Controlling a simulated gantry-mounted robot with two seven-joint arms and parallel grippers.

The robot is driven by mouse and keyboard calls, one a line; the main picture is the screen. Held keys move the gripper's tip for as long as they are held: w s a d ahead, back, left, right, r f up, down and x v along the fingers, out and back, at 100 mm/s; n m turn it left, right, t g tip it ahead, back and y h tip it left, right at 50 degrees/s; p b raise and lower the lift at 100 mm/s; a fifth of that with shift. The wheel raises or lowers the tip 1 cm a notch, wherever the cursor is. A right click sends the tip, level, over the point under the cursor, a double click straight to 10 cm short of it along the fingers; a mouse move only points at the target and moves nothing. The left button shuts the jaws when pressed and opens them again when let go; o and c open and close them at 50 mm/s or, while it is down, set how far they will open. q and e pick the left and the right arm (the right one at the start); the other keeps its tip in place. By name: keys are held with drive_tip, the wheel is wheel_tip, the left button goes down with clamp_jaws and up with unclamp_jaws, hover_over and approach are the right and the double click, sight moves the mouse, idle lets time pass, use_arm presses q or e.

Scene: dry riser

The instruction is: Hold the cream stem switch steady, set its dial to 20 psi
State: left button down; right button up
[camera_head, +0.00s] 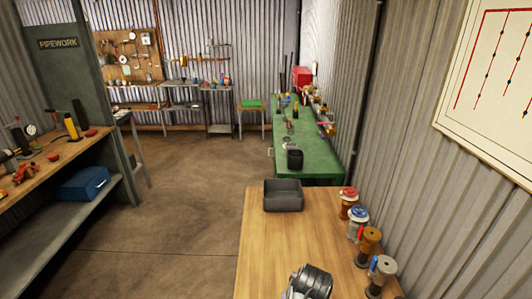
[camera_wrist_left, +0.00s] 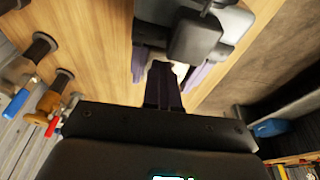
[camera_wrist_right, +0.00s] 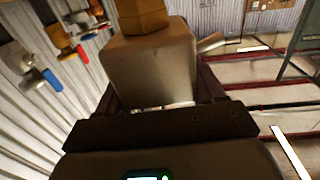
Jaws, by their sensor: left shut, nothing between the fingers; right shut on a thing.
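The cream stem switch (camera_wrist_right: 155,68) is a boxy cream body with a brass hexagonal fitting (camera_wrist_right: 140,15) on it, large in the right wrist view. My right gripper (camera_wrist_right: 156,92) is shut on its body, one finger on each side. A small pale part of the switch (camera_wrist_left: 180,72) shows in the left wrist view, mostly hidden by my grippers. My left gripper (camera_wrist_left: 162,70) is shut and empty, its fingertips close to the switch; I cannot tell whether they touch. No dial marks are readable.
Several valves stand along the right edge of the wooden table (camera_head: 265,245), including a red-topped one (camera_head: 348,200) and a blue-handled one (camera_head: 381,272). A dark tray (camera_head: 283,209) sits at the table's far end.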

use_arm(q)
drive_tip(key=shift+s+a+f, duration=0.15)
drive_tip(key=shift+a+f, duration=0.45)
drive_tip(key=shift+f, duration=0.05)
use_arm(e)
drive_tip(key=shift+w+d+r, duration=0.1)
drive_tip(key=shift+d+r, duration=0.05)
drive_tip(key=shift+d, duration=0.05)
use_arm(q)
drive_tip(key=shift+a, duration=0.7)
drive_tip(key=shift+s, duration=0.15)
use_arm(e)
drive_tip(key=shift+a, duration=0.2)
use_arm(q)
wheel_tip(320, 180, up, 7)
drive_tip(key=shift+d+f, duration=0.15)
drive_tip(key=shift+d, duration=0.05)
